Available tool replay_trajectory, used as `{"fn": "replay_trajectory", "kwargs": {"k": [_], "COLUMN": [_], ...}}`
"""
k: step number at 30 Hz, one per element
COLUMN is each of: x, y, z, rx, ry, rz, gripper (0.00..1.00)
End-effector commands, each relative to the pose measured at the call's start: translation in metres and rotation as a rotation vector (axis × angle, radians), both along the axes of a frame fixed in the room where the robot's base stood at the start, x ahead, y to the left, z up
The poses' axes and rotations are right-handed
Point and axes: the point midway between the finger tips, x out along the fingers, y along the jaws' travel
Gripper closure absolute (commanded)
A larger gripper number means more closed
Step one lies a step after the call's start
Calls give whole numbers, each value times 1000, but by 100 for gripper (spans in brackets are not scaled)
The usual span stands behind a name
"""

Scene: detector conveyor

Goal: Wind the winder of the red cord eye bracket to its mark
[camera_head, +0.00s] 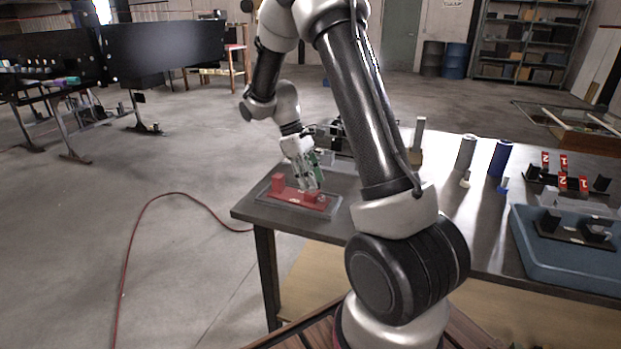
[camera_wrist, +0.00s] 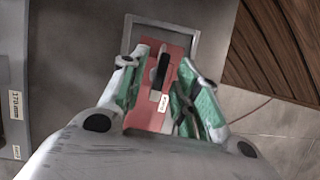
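The red bracket (camera_head: 290,194) lies in a grey tray (camera_head: 330,211) at the near left corner of the table. It also shows in the wrist view (camera_wrist: 147,116), with a narrow black upright piece (camera_wrist: 162,68), perhaps the winder, and a small white label (camera_wrist: 164,103). My gripper (camera_head: 312,187) points down over the bracket's right part. In the wrist view its green-padded fingers (camera_wrist: 165,72) stand apart on either side of the black piece, with red surface showing between. Contact with the bracket cannot be told. I cannot make out a mark.
The table (camera_head: 450,180) also bears grey and blue cylinders (camera_head: 500,158), a blue tray (camera_head: 530,256) and red number tags (camera_head: 563,181) at the right. A dark device (camera_head: 340,135) stands behind my gripper. A red hose (camera_head: 150,212) lies on the floor at left.

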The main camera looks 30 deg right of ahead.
Motion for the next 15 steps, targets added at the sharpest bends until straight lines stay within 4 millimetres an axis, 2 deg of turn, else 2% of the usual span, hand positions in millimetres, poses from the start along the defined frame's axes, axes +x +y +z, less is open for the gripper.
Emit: {"fn": "replay_trajectory", "kwargs": {"k": [5,8,11,15], "x": [0,4,9,20], "y": [0,2,6,12], "z": [1,8,24,54], "rx": [0,0,0,0], "ry": [0,-1,-4,-5], "rz": [0,0,0,1], "gripper": [69,69,69,69]}}
